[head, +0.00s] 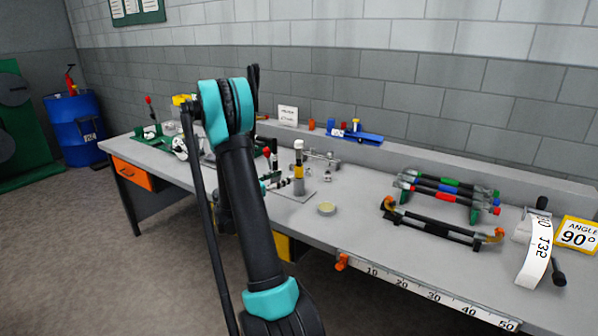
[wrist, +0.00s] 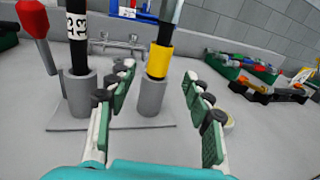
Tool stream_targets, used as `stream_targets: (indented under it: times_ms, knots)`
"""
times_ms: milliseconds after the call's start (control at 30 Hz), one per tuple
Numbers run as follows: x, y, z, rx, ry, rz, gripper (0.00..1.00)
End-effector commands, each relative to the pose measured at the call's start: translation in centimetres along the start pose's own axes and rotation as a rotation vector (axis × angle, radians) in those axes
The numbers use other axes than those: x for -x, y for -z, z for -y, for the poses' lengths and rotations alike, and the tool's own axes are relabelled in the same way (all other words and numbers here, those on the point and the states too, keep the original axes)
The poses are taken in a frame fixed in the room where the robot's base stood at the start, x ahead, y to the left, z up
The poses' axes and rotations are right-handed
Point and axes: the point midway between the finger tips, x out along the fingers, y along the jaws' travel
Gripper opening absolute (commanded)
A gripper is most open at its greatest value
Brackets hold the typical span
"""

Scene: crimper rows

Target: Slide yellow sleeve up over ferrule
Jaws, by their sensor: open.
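The yellow sleeve (wrist: 159,62) sits around an upright black hose, just above a grey socket (wrist: 152,96), in the wrist view. A black stretch of hose shows above the sleeve, and a grey ferrule (wrist: 172,10) is above that, cut off by the top edge. In the head view the yellow sleeve (head: 299,172) is below the pale ferrule (head: 299,146). My gripper (wrist: 160,80) is open, with one green-padded finger to each side of the sleeve and socket. Neither finger visibly grips the sleeve. In the head view my arm hides much of the gripper.
A second hose (wrist: 77,30) with a numbered white band stands left in its own socket (wrist: 80,95). A red-handled tool (wrist: 33,20) is farther left. A round tin (head: 326,208) and a rack of coloured-ended hoses (head: 445,190) lie to the right. The bench front is mostly clear.

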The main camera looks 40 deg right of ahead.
Motion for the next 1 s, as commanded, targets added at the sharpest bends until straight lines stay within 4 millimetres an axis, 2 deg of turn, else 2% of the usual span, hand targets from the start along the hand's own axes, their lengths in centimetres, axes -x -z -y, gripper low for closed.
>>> stream_targets:
  times_ms: [100,300,500,900,933,1000]
  knots:
    - [-2.5,0.0,0.1,0.0,0.004,0.0,0.51]
    - [-6.2,0.0,0.1,-0.001,0.003,-0.001,0.51]
    - [-8.5,0.0,0.0,-0.001,0.001,-0.001,0.51]
    - [-9.2,0.0,0.0,-0.001,-0.001,-0.001,0.51]
    - [-9.2,0.0,0.0,-0.001,-0.001,-0.001,0.5]
    - [-9.2,0.0,0.0,-0.001,0.0,-0.001,0.41]
